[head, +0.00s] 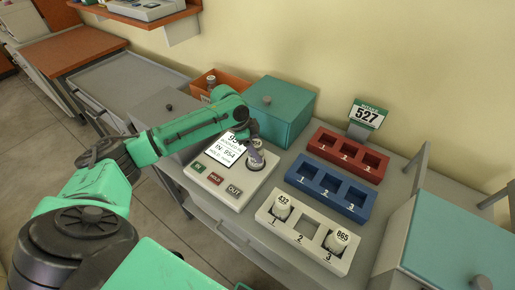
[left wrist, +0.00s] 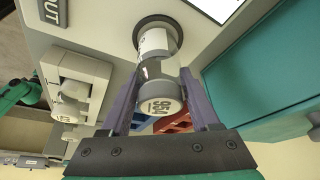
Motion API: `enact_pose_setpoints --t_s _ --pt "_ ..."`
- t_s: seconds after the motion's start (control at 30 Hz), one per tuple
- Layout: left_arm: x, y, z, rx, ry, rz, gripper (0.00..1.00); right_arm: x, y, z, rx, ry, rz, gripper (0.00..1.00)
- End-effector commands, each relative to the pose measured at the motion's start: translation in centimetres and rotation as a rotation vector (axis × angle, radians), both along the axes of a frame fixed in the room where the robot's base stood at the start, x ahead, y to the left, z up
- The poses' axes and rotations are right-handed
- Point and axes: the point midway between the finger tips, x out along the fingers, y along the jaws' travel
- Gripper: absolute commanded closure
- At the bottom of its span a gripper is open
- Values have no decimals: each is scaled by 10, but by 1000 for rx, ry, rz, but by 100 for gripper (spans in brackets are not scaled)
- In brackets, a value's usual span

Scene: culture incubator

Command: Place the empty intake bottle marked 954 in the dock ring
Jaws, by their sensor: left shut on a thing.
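My left gripper (head: 255,143) is at the dock ring on the white console (head: 226,192), shut on the bottle marked 954 (left wrist: 160,100). In the left wrist view the bottle is clear-walled with a white cap reading 954, between the two fingers of my left gripper (left wrist: 165,112). Its far end is at the dark dock ring (left wrist: 152,25) and appears to be inside it; how deep it sits I cannot tell. The console screen shows "IN 954". My right gripper is in neither view.
A white rack (head: 308,236) holds bottles 437 (head: 281,208) and 865 (head: 338,241) in slots 1 and 3; slot 2 is empty. Blue (head: 330,189) and red (head: 347,155) racks are empty. A teal box (head: 281,112) stands behind the console, near an orange bin (head: 230,82). A sign (head: 367,115) reads 527.

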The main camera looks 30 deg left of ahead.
Motion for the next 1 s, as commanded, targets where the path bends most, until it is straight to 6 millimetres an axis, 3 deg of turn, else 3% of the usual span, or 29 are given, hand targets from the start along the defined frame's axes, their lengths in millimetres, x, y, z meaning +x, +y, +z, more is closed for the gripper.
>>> enact_pose_setpoints --t_s 0.03,0.07,0.1,0.13,0.53,0.9,1.0 --pt "0 -1 -1 -1 0 0 91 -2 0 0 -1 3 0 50" --pt "0 0 -1 -1 0 0 26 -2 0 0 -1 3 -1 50" --pt "0 0 -1 -1 0 0 11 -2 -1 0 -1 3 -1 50" --pt "0 0 -1 -1 0 0 8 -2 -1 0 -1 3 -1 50" --pt "-1 3 9 0 -2 1 8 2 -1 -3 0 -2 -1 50" --pt "-16 35 93 0 -4 2 8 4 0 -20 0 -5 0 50" --pt "-19 40 107 -1 -1 1 8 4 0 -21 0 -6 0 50"
